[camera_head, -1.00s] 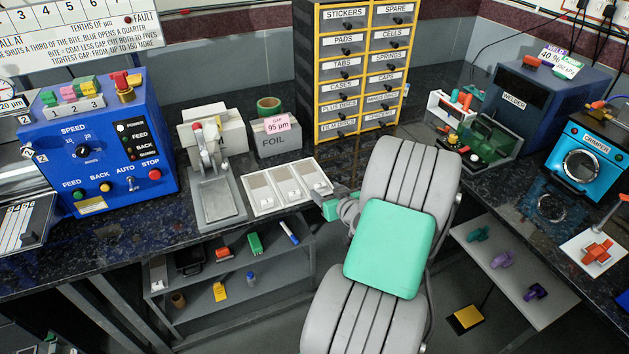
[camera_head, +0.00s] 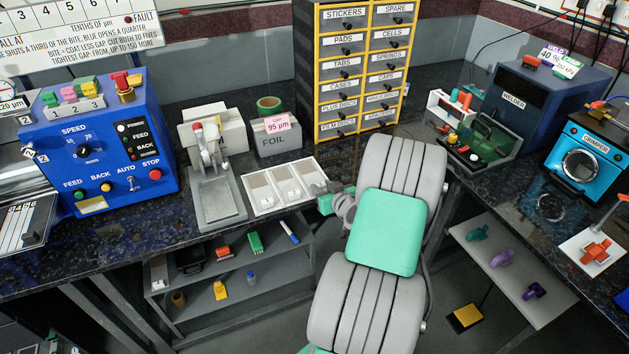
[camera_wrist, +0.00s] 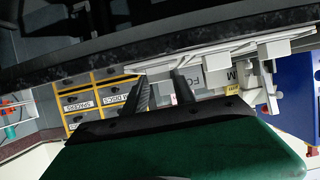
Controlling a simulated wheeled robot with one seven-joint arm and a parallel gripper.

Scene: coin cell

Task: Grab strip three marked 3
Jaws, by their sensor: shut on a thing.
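A white tray (camera_head: 259,208) with three side-by-side strips lies on the dark bench. The rightmost strip (camera_head: 311,177) is in the place for strip three; I cannot read its mark. My gripper (camera_head: 321,188) is at the right front corner of the tray, by that strip.
The FOIL box (camera_head: 278,140) and a grey press (camera_head: 216,195) stand behind and left of the tray. A yellow-edged drawer cabinet (camera_head: 364,70) rises behind my arm. A shelf with small items (camera_head: 228,265) is below the bench.

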